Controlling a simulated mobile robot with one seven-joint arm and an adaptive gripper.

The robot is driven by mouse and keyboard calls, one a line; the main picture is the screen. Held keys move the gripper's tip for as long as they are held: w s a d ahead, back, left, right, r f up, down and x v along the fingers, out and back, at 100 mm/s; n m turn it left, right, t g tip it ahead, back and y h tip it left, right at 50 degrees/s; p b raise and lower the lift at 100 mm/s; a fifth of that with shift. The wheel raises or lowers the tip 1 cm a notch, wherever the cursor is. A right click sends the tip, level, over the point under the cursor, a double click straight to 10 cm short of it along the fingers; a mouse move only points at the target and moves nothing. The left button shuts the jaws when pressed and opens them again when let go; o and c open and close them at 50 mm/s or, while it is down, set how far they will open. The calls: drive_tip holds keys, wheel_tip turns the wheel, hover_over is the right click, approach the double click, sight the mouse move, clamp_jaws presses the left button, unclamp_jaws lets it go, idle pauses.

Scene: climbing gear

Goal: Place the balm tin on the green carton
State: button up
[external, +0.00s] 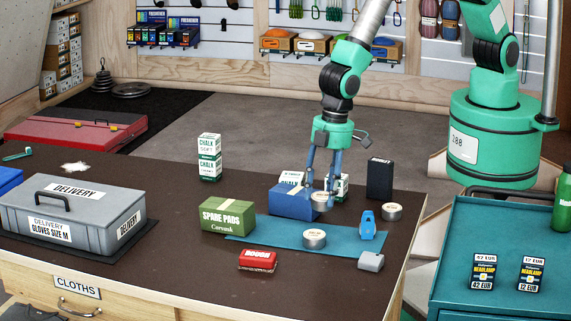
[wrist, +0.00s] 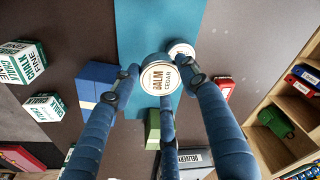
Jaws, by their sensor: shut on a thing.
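My gripper (external: 320,193) is shut on a balm tin (external: 320,203), a small round tin with a pale label. The tin is held above the table, in front of the blue carton's right end. In the wrist view the tin (wrist: 159,78) sits between my blue fingers, its label reading "BALM CEDAR". The green carton (external: 228,217), marked "SPARE PADS", stands on the table to the left of my gripper, with its top clear. In the wrist view the green carton (wrist: 153,130) is partly hidden behind a finger.
A blue carton (external: 291,204) stands between my gripper and the green carton. Similar tins sit on the blue mat (external: 347,239) and right of it (external: 392,212). A black box (external: 380,178), red box (external: 257,260) and grey case (external: 75,215) stand around.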

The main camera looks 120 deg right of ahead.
drive_tip(key=w+d+r, duration=0.1)
drive_tip(key=d+r, duration=0.3)
drive_tip(key=d, duration=0.9)
drive_tip(key=shift+w+d+m, duration=0.15)
drive_tip(key=shift+d+m, duration=0.15)
drive_tip(key=shift+w+f, duration=0.1)
drive_tip(key=shift+w, duration=0.05)
hover_over(236, 206)
drive_tip(key=shift+s+d+f+b, duration=0.1)
drive_tip(key=shift+s+f+b, duration=0.3)
drive_tip(key=shift+f, duration=0.3)
drive_tip(key=shift+f, duration=1.8)
drive_tip(key=o, duration=1.2)
